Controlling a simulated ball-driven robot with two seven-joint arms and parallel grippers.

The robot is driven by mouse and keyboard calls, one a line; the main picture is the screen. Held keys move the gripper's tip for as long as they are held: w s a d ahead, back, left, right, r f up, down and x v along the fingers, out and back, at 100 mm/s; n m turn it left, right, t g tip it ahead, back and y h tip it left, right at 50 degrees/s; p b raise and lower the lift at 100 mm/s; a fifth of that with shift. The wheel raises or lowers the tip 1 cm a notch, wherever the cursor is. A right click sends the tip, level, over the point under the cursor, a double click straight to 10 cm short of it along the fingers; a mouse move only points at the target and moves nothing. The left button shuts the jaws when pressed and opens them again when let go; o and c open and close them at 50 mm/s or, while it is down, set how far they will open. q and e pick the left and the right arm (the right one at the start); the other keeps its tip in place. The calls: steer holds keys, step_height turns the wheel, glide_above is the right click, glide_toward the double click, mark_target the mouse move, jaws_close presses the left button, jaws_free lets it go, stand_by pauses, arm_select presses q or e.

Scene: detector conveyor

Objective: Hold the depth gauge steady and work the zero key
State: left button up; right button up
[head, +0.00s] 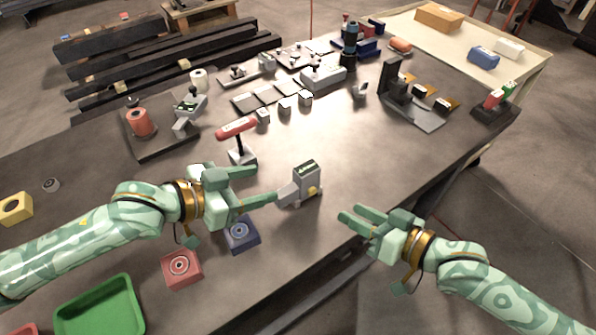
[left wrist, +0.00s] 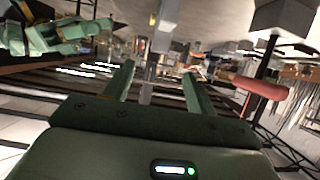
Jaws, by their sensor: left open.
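The depth gauge (head: 303,184) is a small grey block standing upright on the bench, with a dark display on top and a yellow key (head: 313,190) on its right side. My left gripper (head: 266,184) is open just left of the gauge, its fingers pointing at it. In the left wrist view a grey upright part, apparently the gauge (left wrist: 163,28), shows beyond and between the open fingers (left wrist: 158,78). My right gripper (head: 352,211) is to the right of the gauge and nearer the front edge, apart from it. Its finger gap is unclear.
A red-handled stand (head: 237,130) rises behind my left gripper. Blue (head: 241,235) and red (head: 180,268) button blocks and a green tray (head: 100,308) lie in front. A grey angled fixture (head: 405,100) stands at the back right. The bench right of the gauge is clear.

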mark_target(296, 175)
arm_select(q)
steer(key=x, duration=1.2)
steer(key=shift+w+d, duration=0.3)
steer(key=shift+d, duration=0.05)
steer(key=c, duration=1.1)
jaws_close()
arm_select(e)
steer(key=shift+c, duration=0.9)
jaws_close()
